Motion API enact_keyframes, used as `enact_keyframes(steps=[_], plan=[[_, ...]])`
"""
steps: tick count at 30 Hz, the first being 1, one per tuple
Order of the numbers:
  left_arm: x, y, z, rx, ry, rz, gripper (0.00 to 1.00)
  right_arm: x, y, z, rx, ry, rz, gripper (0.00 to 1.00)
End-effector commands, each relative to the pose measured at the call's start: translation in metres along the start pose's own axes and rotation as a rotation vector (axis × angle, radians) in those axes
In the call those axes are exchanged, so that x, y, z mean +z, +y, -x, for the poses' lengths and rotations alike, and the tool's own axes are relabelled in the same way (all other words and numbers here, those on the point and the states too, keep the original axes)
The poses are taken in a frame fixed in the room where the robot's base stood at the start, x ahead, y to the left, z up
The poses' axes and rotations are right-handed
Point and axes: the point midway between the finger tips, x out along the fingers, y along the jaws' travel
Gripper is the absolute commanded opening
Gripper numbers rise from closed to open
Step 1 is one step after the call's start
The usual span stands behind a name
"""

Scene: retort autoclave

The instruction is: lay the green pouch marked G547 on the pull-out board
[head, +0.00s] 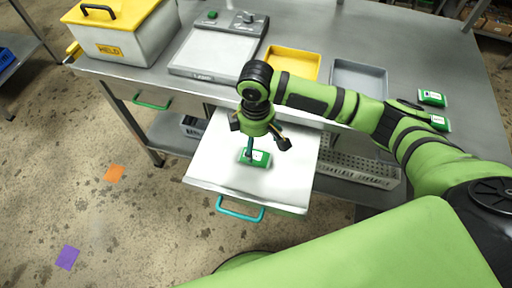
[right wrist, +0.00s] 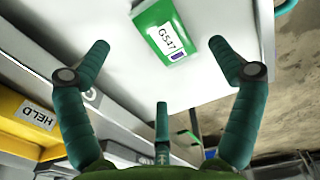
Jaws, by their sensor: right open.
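The green pouch marked G547 (head: 261,159) lies flat on the white pull-out board (head: 295,175), near its middle. In the right wrist view the pouch (right wrist: 160,36) shows its white label with G547 upward. My right gripper (head: 260,138) is above the pouch, pointing down, with its fingers spread. In the right wrist view the fingers of the gripper (right wrist: 158,58) stand apart around the near side of the pouch, with none closed on it. The left gripper is not in view.
The board sticks out from the steel bench, with a teal handle (head: 240,210) at its front. On the bench are a HELD box (head: 130,40), a scale (head: 215,52), a yellow tray (head: 293,62), a grey tray (head: 358,75) and two green pouches (head: 432,97) at the right.

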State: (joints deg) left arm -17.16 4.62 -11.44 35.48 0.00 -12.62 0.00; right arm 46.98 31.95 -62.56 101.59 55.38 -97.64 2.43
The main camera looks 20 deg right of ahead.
Motion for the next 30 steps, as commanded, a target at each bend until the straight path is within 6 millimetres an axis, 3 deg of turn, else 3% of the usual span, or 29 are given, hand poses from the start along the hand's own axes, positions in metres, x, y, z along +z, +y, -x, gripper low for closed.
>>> enact_keyframes(steps=[6, 12, 30], plan=[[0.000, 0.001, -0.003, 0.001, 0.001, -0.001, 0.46, -0.001, 0.001, 0.044, 0.003, 0.003, 0.001, 0.93], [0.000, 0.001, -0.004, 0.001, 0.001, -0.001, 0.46, 0.000, 0.000, 0.063, 0.001, 0.000, 0.000, 0.93], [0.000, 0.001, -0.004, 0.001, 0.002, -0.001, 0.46, 0.000, 0.000, 0.066, 0.000, -0.001, 0.000, 0.93]])
